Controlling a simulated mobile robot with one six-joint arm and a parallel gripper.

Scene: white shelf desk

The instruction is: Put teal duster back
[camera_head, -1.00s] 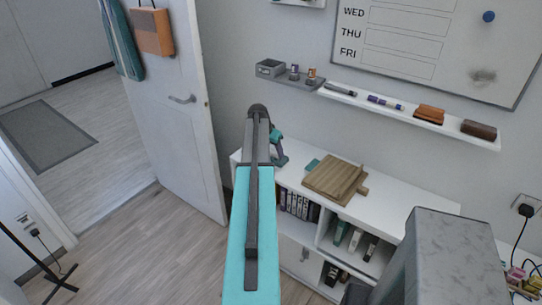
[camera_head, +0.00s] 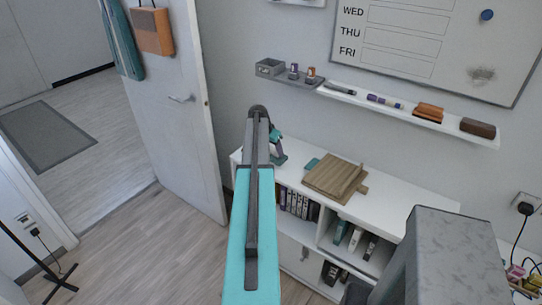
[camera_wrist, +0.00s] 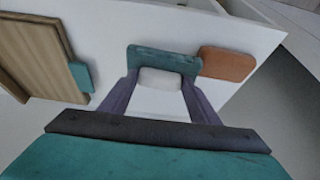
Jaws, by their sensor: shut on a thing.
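The teal duster (camera_wrist: 163,60), with a pale underside, sits between the two purple-grey fingers of my gripper (camera_wrist: 160,85) in the wrist view. My gripper is shut on it, over the white top of the shelf desk (camera_wrist: 110,35). I cannot tell whether the duster touches the top. In the head view my gripper (camera_head: 278,150) is at the left end of the desk (camera_head: 390,205), partly hidden behind my teal arm. The duster cannot be made out clearly there.
A wooden board (camera_head: 328,178) and a small teal item (camera_head: 312,164) lie on the desk. An orange-brown block (camera_wrist: 228,64) is right beside the duster. The wall ledge (camera_head: 400,113) holds markers, an orange-brown block (camera_head: 428,112) and a dark brown block (camera_head: 478,128). A grey tray (camera_head: 290,78) adjoins it.

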